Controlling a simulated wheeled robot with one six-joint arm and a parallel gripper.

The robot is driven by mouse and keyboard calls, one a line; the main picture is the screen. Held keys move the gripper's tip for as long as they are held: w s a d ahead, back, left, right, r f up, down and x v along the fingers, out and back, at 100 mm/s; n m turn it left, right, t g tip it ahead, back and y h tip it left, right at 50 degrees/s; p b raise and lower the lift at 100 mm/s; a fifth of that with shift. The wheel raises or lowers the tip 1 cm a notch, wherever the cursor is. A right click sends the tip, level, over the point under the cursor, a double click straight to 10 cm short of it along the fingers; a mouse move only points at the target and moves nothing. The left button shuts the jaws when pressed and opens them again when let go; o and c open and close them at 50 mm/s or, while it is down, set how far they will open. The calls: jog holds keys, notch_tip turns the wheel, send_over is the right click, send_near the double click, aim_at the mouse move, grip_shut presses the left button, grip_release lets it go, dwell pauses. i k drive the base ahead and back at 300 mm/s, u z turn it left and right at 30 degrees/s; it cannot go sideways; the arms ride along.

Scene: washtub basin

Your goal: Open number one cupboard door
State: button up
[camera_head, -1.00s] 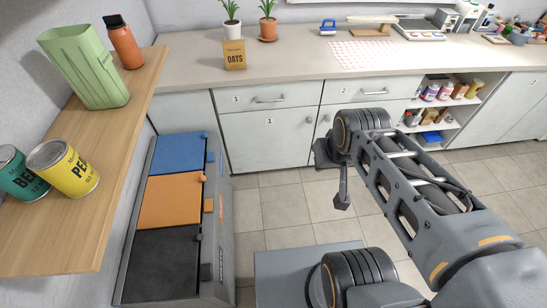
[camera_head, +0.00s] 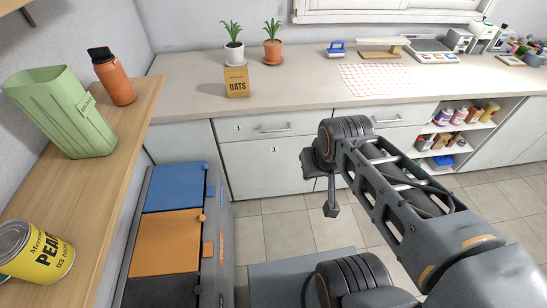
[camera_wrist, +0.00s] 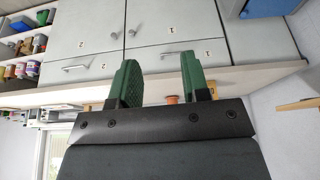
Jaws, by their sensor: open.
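The number one cupboard door (camera_head: 262,178) is a pale grey panel marked "1", below the number one drawer (camera_head: 262,127). It is shut. In the head view my arm covers its right edge, where its handle would be. In the wrist view, which is upside down, the door (camera_wrist: 185,20) shows at the top with a small upright handle (camera_wrist: 132,25) by its edge. My gripper (camera_wrist: 158,62) has two green fingers spread apart with nothing between them. It is apart from the door, in front of the cupboards.
A low bin unit with blue (camera_head: 176,186), orange and black lids stands left of the door. A wooden shelf (camera_head: 118,170) is at the left. The counter (camera_head: 300,92) holds an oats box (camera_head: 236,82) and plants. Tiled floor (camera_head: 285,232) in front is clear.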

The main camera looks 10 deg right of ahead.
aim_at(271, 166)
jog(key=i, duration=1.05)
jog(key=k, duration=0.45)
jog(key=u, duration=0.2)
